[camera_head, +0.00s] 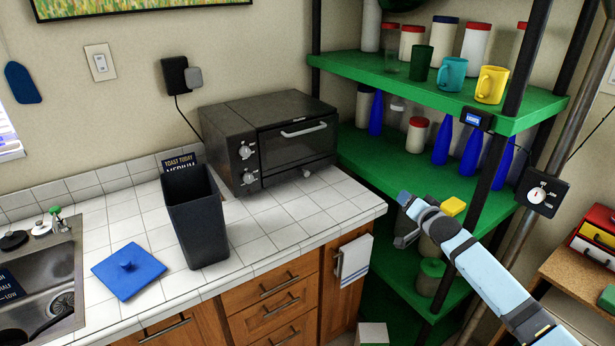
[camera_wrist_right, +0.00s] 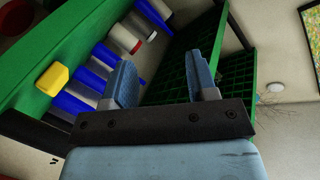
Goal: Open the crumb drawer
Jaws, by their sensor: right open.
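A dark toaster oven (camera_head: 270,145) stands on the white tiled counter against the wall, with its glass door and light handle shut. Two knobs are on the left of its front, and a small light knob (camera_head: 306,172) shows low at its front right. My right gripper (camera_head: 402,220) is right of the counter's end, in front of the green shelves and apart from the oven. In the right wrist view its two blue fingers (camera_wrist_right: 163,80) are spread and empty. My left gripper is out of view.
The green shelf (camera_head: 375,68) behind my right arm holds cups, jars and blue bottles. Bare tiles (camera_head: 290,210) lie in front of the oven.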

